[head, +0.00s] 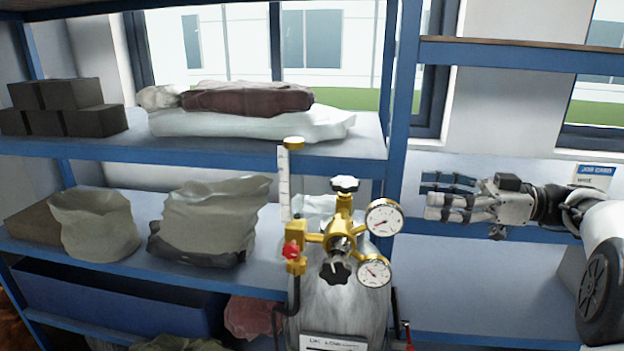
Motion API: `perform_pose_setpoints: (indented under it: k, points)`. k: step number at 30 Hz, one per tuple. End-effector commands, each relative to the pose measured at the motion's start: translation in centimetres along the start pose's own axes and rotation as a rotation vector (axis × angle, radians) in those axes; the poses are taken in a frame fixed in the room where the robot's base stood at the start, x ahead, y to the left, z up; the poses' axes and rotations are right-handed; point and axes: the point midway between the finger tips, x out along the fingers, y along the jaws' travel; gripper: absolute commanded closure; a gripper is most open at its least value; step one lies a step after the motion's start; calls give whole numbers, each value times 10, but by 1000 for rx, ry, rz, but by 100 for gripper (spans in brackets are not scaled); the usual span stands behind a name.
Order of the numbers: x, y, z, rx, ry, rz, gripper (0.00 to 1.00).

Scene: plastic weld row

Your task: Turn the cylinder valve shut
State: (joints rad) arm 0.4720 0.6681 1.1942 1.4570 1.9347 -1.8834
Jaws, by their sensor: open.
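A pale grey gas cylinder (340,305) stands upright in front of the shelving. Its lower part is cut off by the frame. On its top sits brass valve and regulator work (343,226). A small lobed handwheel (345,184) with a pale top is at its upper end. A black lobed knob (335,271) faces me lower down. Two round gauges, an upper one (384,217) and a lower one (374,271), sit on the right. My gripper (428,198) is open and empty, to the right of the upper gauge, fingers pointing left. It looks apart from the handwheel.
A clear flow tube (284,183) and a red knob (291,251) stand left of the regulator. The blue shelving (398,110) holds dark blocks (65,105) and pale sacks (210,215). A job card (595,176) is behind my arm.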

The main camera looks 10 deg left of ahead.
Motion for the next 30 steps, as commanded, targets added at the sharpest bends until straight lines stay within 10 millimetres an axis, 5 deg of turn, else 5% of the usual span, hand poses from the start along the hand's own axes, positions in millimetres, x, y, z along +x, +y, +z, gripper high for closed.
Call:
perform_pose_setpoints:
  k: [5,22,30]
  points:
    - [17,0,0,-2,2,-3,34]
    - [138,-1,0,0,0,-5,34]
    - [170,-1,0,0,-1,-2,34]
